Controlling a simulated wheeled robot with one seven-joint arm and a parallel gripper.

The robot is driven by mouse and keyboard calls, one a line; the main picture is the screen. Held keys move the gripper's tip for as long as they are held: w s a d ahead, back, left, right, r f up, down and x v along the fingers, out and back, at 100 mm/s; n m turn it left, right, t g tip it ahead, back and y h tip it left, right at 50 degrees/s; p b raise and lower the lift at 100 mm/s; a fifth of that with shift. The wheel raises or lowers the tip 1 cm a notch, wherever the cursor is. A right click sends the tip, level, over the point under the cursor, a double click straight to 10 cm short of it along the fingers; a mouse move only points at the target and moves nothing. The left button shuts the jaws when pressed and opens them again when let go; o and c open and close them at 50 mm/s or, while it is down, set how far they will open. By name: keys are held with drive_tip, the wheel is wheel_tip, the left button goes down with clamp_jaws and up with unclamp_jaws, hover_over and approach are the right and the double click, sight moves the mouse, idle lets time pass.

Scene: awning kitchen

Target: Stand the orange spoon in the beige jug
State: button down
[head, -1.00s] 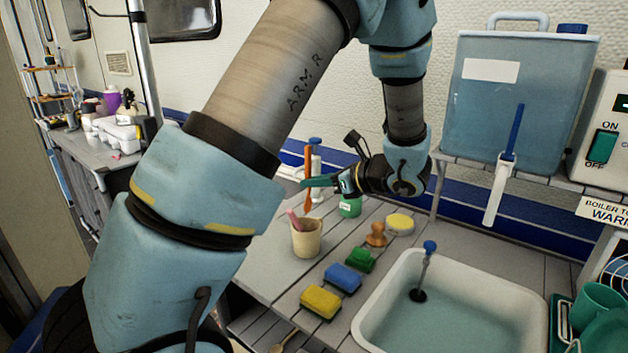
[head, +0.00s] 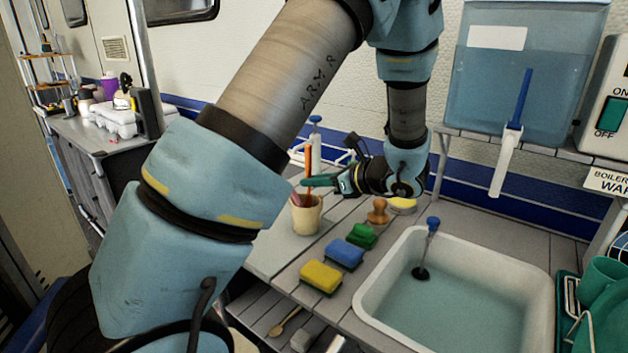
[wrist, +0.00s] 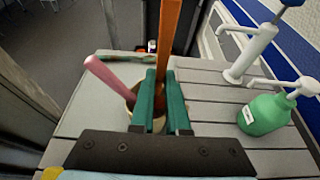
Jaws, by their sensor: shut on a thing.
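The beige jug (head: 306,218) stands upright on the grey slatted counter. A pink-handled utensil (head: 295,199) leans in it; its handle also shows in the wrist view (wrist: 108,74). My gripper (head: 308,182) is shut on the orange spoon (head: 308,160), which it holds nearly upright over the jug. In the wrist view the spoon (wrist: 169,40) rises between the teal fingers (wrist: 163,98), and part of the jug's rim (wrist: 129,95) shows beside them. The spoon's lower end is at the jug's mouth in the head view; I cannot tell how far inside it is.
A yellow sponge (head: 320,277), a blue sponge (head: 344,252) and a green sponge (head: 361,236) lie between jug and sink (head: 376,318). A wooden-handled brush (head: 377,211) stands behind them. A green pump bottle (wrist: 267,114) and a white pump dispenser (wrist: 250,52) stand near the wall.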

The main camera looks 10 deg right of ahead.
drive_tip(key=shift+s+f, duration=0.1)
drive_tip(key=shift+f, duration=0.4)
drive_tip(key=c, duration=0.8)
unclamp_jaws()
drive_tip(key=shift+r, duration=0.1)
drive_tip(key=shift+c, duration=0.2)
drive_tip(key=b+v, duration=0.2)
drive_tip(key=v, duration=0.8)
drive_tip(key=shift+s+d+r, duration=0.2)
drive_tip(key=shift+d+r, duration=0.05)
